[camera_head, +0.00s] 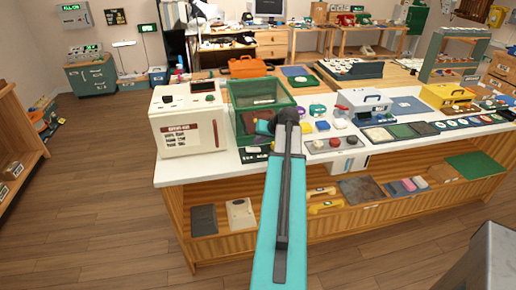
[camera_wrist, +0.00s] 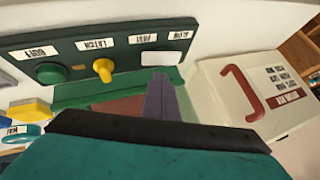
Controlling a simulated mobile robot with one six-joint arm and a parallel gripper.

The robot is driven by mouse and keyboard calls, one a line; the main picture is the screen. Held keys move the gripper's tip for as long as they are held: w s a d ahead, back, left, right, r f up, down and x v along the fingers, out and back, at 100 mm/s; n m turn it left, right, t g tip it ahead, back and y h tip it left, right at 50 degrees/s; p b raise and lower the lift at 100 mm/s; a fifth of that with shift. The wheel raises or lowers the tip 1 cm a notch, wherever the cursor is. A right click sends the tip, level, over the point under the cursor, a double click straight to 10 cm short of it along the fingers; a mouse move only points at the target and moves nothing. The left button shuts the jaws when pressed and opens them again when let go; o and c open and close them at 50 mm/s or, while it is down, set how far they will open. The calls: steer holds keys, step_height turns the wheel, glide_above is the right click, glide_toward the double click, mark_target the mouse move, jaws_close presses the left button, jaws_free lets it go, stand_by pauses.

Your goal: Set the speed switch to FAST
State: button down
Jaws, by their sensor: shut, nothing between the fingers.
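A dark green control panel (camera_wrist: 75,72) crosses the top of the wrist view, with its labels upside down. The FAST label (camera_wrist: 142,39) and another label, apparently SLOW (camera_wrist: 180,34), sit above a pale rectangular plate (camera_wrist: 162,58), which looks like the speed switch. I cannot tell its setting. My gripper (camera_wrist: 160,82) is shut and empty, its finger just below that plate; I cannot tell whether they touch.
A green button (camera_wrist: 50,73) and a yellow knob (camera_wrist: 103,69) are on the same panel. A white box with a red handle (camera_wrist: 240,92) stands close to the right. In the head view, a white box (camera_head: 188,122) is left of the case, and the counter right of my arm is crowded.

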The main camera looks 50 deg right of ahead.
mark_target(256, 150)
steer(key=shift+w+a+r+p, duration=0.15)
steer(key=shift+r+p, duration=0.45)
steer(key=shift+r, duration=0.65)
steer(key=shift+w+a+r+p, duration=0.15)
steer(key=shift+r+p, duration=0.45)
steer(key=shift+r, duration=0.6)
